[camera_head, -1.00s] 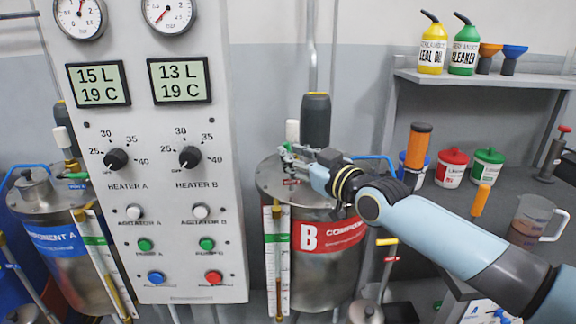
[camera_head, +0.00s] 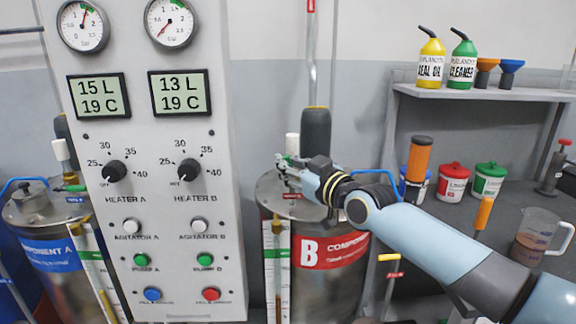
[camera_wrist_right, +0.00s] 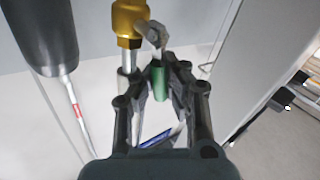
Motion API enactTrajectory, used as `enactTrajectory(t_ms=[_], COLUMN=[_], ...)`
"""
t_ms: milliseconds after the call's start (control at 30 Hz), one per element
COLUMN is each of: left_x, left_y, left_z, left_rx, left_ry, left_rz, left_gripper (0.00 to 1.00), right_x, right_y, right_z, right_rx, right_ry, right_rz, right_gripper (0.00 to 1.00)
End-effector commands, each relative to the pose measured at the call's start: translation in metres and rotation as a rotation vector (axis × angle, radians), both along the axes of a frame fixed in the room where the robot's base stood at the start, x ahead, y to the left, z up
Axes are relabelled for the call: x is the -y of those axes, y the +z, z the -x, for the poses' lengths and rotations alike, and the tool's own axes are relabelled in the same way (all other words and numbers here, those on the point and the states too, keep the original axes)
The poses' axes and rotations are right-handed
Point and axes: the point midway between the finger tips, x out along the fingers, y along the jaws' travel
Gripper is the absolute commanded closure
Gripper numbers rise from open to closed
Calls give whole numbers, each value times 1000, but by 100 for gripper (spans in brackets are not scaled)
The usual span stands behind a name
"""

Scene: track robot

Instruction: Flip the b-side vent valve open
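The b-side vent valve shows in the right wrist view as a brass body (camera_wrist_right: 129,22) with a grey lever and a green handle grip (camera_wrist_right: 160,82). It sits on the lid of the Component B tank (camera_head: 330,250). My right gripper (camera_head: 282,168) is at the valve, on the left of the lid. In the wrist view its fingers (camera_wrist_right: 162,66) are drawn in close around the green grip, and they appear shut on it. In the head view the fingers hide most of the valve. My left gripper is not in view.
A dark motor (camera_head: 316,130) stands on the lid beside my right gripper. The control panel (camera_head: 150,225) is close on the left, with the Component A tank (camera_head: 45,250) beyond it. A bench (camera_head: 410,195) with tubs and a jug (camera_head: 540,232) is on the right.

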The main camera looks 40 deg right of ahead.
Motion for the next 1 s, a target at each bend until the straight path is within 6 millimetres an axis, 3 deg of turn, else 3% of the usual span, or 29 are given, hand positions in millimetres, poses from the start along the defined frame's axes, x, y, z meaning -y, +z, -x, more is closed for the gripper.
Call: enactTrajectory(t_ms=[167, 433, 767, 933, 1000], left_x=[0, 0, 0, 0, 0], left_y=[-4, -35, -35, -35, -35], left_z=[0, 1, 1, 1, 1], left_rx=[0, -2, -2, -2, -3], left_ry=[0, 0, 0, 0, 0], left_rz=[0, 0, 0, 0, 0], left_gripper=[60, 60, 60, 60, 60], right_x=[1, 9, 11, 11, 11], right_y=[-3, -5, -2, -1, -1], right_z=[1, 6, 8, 8, 8], right_rx=[6, 117, 133, 134, 135], right_ry=[-1, -1, -1, -1, -1], right_rz=[-13, -196, -229, -229, -228], right_gripper=[100, 100, 100, 77, 76])
